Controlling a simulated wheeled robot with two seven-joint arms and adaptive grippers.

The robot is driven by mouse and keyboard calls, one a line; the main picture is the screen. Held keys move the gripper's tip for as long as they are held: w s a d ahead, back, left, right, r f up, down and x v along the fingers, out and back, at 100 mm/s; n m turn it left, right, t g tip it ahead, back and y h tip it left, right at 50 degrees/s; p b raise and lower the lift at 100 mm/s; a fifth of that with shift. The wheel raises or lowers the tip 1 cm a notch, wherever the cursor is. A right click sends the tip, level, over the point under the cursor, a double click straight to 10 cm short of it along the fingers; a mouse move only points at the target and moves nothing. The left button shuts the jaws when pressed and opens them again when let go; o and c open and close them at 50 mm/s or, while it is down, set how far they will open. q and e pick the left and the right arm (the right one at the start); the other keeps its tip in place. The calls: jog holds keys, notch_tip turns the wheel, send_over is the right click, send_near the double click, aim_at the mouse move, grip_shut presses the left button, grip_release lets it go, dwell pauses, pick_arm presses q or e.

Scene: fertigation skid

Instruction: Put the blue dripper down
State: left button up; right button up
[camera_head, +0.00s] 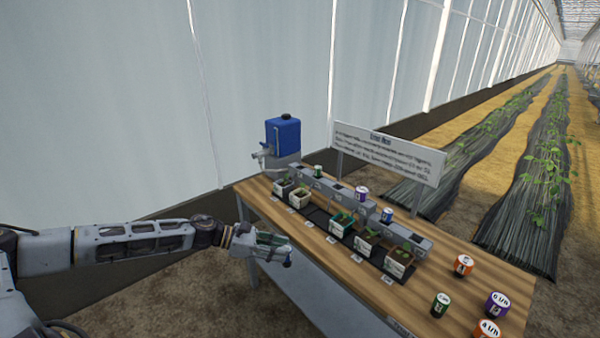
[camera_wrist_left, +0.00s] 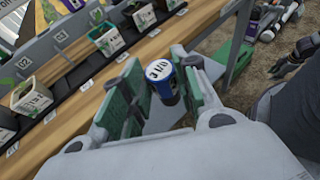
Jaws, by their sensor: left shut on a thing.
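My left gripper (camera_head: 284,252) is held out just in front of the table's long front edge, apart from it. In the left wrist view its green-padded fingers (camera_wrist_left: 152,88) are shut on the blue dripper (camera_wrist_left: 166,84), a small blue cylinder with a white lettered top. The dripper is tilted in that view, and the fingers hide part of its sides. Another blue, white-topped dripper (camera_head: 387,214) stands on the grey rail behind the pots.
The wooden table (camera_head: 450,262) carries several potted seedlings (camera_head: 366,241) in a dark tray, a blue tank (camera_head: 283,136) and a sign (camera_head: 388,152). Orange (camera_head: 463,265), green (camera_head: 440,305) and purple (camera_head: 496,305) drippers stand at the right end, with bare wood between.

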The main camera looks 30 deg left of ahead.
pick_arm(q)
jog(key=w+a+n+t+y, duration=0.4)
jog(key=w+a+n+y, duration=0.1)
jog(key=w+a+n, duration=0.1)
jog(key=shift+w+a+r+t+y, duration=0.3)
jog(key=shift+w+a+r, duration=0.1)
jog(key=shift+a, duration=0.5)
jog(key=shift+a+f+n+t+y, duration=0.15)
jog(key=shift+n+t+y, duration=0.25)
jog(key=shift+n+y, duration=0.35)
